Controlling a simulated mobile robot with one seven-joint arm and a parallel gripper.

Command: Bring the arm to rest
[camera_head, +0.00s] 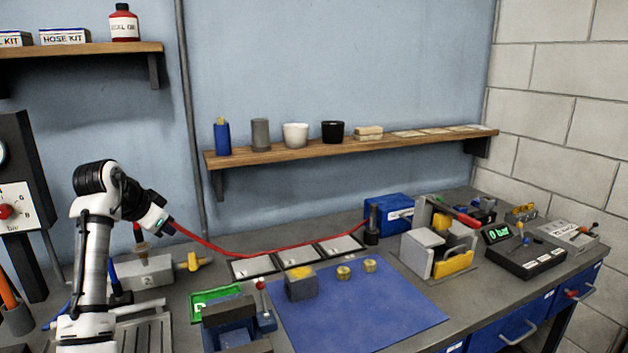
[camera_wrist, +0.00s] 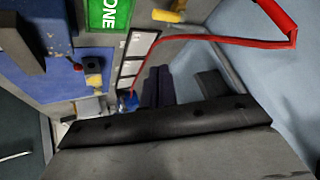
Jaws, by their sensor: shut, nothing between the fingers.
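My arm (camera_head: 97,250) stands at the left of the bench, its upper part bent over toward the right. My gripper (camera_head: 170,228) is held above the bench, near the left end of a red hose (camera_head: 270,253). In the wrist view my gripper's dark fingers (camera_wrist: 158,85) lie side by side, shut and empty. The red hose also shows in the wrist view (camera_wrist: 210,40), passing beside the fingers. Whether the hose touches my gripper I cannot tell.
A blue mat (camera_head: 360,315) bears a grey block (camera_head: 301,284) and two brass pieces. A green tray (camera_head: 213,300), a vise and a valve assembly (camera_head: 150,270) are near my arm. Grey fixtures (camera_head: 438,250) and a gauge box (camera_head: 522,250) stand at right. A wall shelf (camera_head: 300,152) is above.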

